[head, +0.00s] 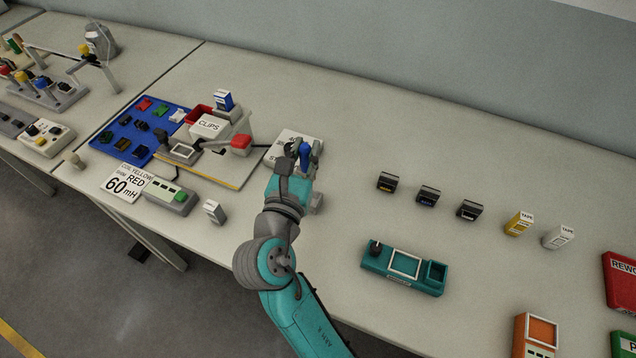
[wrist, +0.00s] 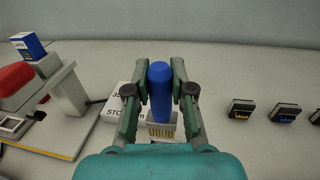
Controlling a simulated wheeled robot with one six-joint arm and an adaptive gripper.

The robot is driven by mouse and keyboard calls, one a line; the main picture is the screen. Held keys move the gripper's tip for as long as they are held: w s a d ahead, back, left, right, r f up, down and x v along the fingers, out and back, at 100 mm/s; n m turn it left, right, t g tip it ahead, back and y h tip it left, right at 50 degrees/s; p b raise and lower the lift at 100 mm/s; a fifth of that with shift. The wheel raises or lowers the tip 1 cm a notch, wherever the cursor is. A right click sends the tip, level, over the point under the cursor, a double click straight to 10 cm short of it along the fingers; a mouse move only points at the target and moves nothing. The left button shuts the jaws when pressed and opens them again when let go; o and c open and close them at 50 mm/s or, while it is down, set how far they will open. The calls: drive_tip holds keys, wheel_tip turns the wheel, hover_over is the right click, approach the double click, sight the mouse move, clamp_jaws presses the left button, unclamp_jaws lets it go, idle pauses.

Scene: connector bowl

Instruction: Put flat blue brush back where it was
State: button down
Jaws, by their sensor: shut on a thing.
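The flat blue brush (wrist: 160,88) is upright between the fingers of my gripper (wrist: 160,95) in the wrist view. Its rounded blue handle points up and its pale bristle end shows below. In the head view only part of the blue handle (head: 304,151) shows, with my gripper (head: 302,160) shut around it. My gripper is over the table beside a white printed card (head: 284,141). I cannot tell whether the brush touches the table.
Left of my gripper is a station with a CLIPS box (head: 209,126), a red-topped part (head: 241,141) and a blue tray (head: 126,153). To the right stand several small dark connectors (head: 428,195), tape boxes (head: 518,224) and a teal fixture (head: 404,267). The table behind is clear.

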drive_tip(key=shift+f, duration=4.4)
drive_tip(key=shift+f, duration=0.15)
drive_tip(key=c, duration=1)
unclamp_jaws()
drive_tip(key=s, duration=0.4)
drive_tip(key=s+a, duration=0.1)
drive_tip(key=s, duration=0.3)
drive_tip(key=s+a, duration=0.1)
drive_tip(key=s, duration=0.3)
drive_tip(key=shift+a, duration=0.15)
